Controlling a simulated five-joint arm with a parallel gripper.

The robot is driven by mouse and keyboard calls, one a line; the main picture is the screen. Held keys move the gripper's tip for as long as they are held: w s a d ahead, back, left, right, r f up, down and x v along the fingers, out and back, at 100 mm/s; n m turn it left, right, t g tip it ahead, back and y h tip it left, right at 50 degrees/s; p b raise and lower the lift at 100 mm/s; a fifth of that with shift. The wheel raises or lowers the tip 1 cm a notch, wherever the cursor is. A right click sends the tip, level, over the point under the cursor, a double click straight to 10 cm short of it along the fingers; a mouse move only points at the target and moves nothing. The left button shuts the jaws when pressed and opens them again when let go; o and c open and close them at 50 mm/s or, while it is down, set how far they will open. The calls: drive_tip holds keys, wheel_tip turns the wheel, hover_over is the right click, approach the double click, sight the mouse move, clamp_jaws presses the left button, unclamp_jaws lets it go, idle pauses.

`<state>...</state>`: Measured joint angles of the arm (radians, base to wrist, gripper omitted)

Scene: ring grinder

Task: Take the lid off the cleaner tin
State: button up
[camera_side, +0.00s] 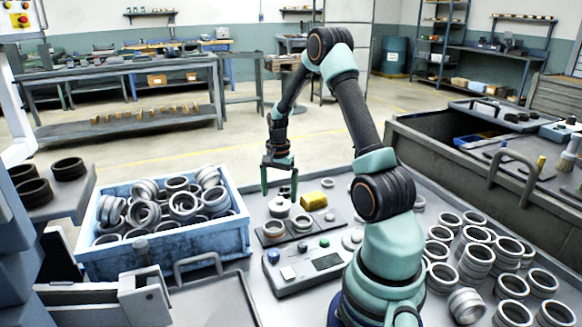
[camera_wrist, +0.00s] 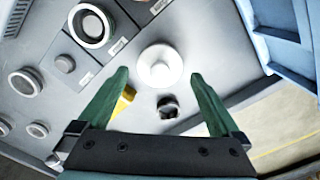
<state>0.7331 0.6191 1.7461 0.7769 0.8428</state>
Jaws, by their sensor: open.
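The cleaner tin (camera_side: 279,208) is a small pale round tin on the grey bench, just below my gripper (camera_side: 279,192) in the side view. In the wrist view the tin (camera_wrist: 160,66) shows from above as a white disc with a smaller round knob-like centre, its lid apparently on. My gripper (camera_wrist: 159,76) is open, pointing down, with one green finger to each side of the tin in the picture. The fingers hold nothing. Whether the fingertips reach down to the lid's height I cannot tell exactly; they look slightly above it.
A yellow block (camera_side: 314,200) lies close to the tin. A small dark-and-white round item (camera_wrist: 168,106) is also near. A tray with rings (camera_side: 273,229) and a control panel (camera_side: 305,269) stand in front. A blue crate of rings (camera_side: 168,262) is left; loose rings (camera_side: 478,255) are right.

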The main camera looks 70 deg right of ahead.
drive_tip(key=shift+f, duration=1.15)
drive_tip(key=c, duration=1.1)
drive_tip(key=shift+c, duration=0.2)
